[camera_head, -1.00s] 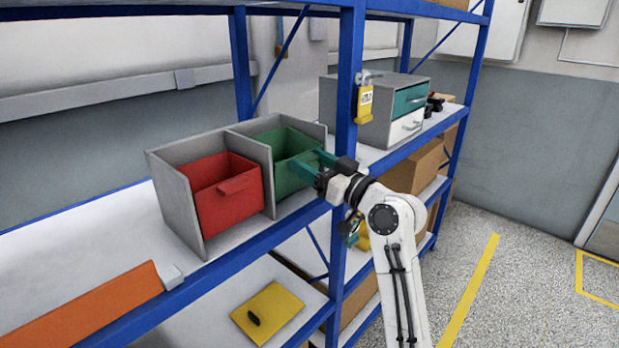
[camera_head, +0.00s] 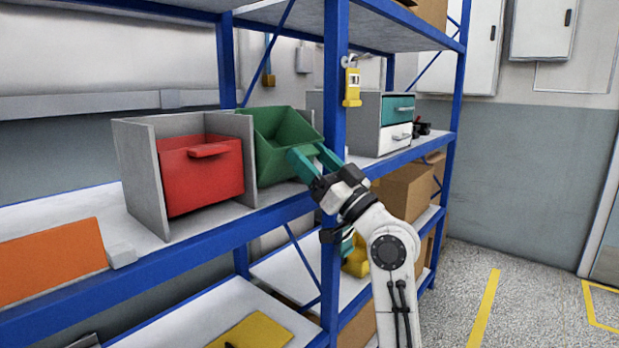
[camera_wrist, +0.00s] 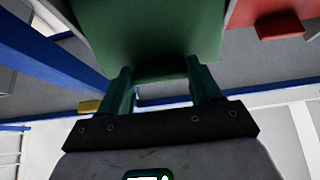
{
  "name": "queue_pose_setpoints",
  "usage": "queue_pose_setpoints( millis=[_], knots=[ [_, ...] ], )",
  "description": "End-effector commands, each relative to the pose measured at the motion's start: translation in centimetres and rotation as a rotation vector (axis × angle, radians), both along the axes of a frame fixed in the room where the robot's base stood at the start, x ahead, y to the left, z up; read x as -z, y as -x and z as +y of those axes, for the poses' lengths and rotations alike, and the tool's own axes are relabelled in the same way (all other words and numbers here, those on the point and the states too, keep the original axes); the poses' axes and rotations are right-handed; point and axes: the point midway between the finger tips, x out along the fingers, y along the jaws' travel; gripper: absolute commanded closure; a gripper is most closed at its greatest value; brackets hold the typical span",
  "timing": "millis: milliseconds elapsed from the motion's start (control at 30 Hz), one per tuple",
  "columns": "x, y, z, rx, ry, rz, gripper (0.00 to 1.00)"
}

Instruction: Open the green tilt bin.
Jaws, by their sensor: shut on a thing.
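The green tilt bin (camera_head: 281,151) sits in the right bay of a grey housing (camera_head: 143,185) on the shelf. It is tilted forward, with its open top showing and its front leaning out. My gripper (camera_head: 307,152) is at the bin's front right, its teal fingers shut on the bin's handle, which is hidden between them. In the wrist view the bin's green front (camera_wrist: 150,35) fills the top middle, and my gripper's fingers (camera_wrist: 160,75) reach up to its edge.
The red bin (camera_head: 202,175) stands upright in the left bay. A blue shelf post (camera_head: 335,85) with a hanging yellow padlock (camera_head: 352,85) rises close to my gripper. A grey drawer unit (camera_head: 368,122) stands to the right. An orange panel (camera_head: 45,262) is at front left.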

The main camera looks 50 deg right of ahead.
Motion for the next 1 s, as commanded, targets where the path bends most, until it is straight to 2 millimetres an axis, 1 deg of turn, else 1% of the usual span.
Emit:
queue_pose_setpoints(
  millis=[33, 333, 767, 800, 1000],
  knots=[
    [0.65, 0.09, -0.03, 0.0, 0.0, -0.009, 0.91],
    [0.55, 0.29, -0.06, 0.001, -0.001, -0.044, 0.91],
    [0.48, 0.3, -0.07, 0.001, -0.001, -0.046, 0.91],
    [0.48, 0.3, -0.07, 0.001, -0.001, -0.046, 0.34],
    [0.45, 0.29, -0.05, 0.001, -0.001, -0.047, 0.14]
  ],
)
